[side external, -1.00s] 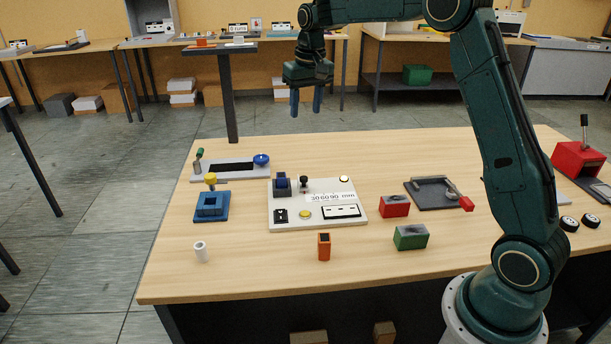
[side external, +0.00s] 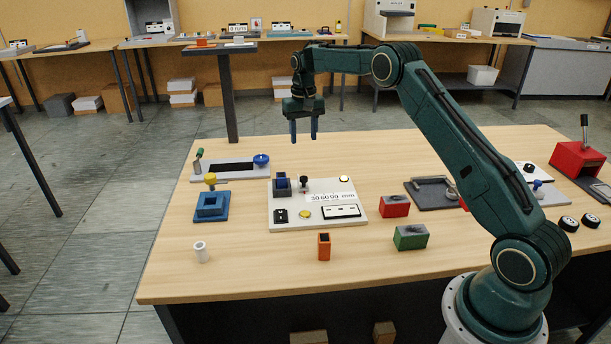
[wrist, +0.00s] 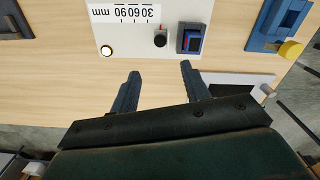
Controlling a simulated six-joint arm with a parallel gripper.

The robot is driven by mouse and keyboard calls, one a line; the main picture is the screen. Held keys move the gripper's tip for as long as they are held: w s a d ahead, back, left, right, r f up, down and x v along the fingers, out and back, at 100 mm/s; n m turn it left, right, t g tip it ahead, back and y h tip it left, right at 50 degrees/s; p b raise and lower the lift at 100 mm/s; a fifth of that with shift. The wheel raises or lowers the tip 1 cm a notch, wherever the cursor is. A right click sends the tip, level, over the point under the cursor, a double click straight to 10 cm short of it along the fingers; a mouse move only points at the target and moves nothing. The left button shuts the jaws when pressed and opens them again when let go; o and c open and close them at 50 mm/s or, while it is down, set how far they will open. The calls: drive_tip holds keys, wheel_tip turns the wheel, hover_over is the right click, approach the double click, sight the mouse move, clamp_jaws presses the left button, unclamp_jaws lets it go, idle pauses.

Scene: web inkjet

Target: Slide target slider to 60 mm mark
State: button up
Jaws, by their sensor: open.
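A white panel (side external: 285,222) lies on the table with a printed scale (side external: 333,198) reading 30, 60, 90 mm. A black round knob (side external: 303,185), which looks like the slider, stands at the left end of the scale. In the wrist view the knob (wrist: 160,40) sits beside the upside-down scale (wrist: 124,13), next to the 30 end, with a small red mark by it. My gripper (side external: 304,138) is open and empty, above and apart from the panel. In the wrist view its fingertips (wrist: 160,73) point towards the panel edge, with the knob beyond the gap between them.
A blue switch (side external: 282,184) stands on the panel left of the knob, and a pale button (side external: 344,179) at the right. A grey tray (side external: 233,169) with a blue knob lies behind left. Red (side external: 394,206) and green (side external: 411,237) blocks stand right of the panel.

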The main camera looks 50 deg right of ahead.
sight(304, 177)
wheel_tip(304, 177, down, 14)
drive_tip(key=shift+r, duration=0.15)
idle(0.7)
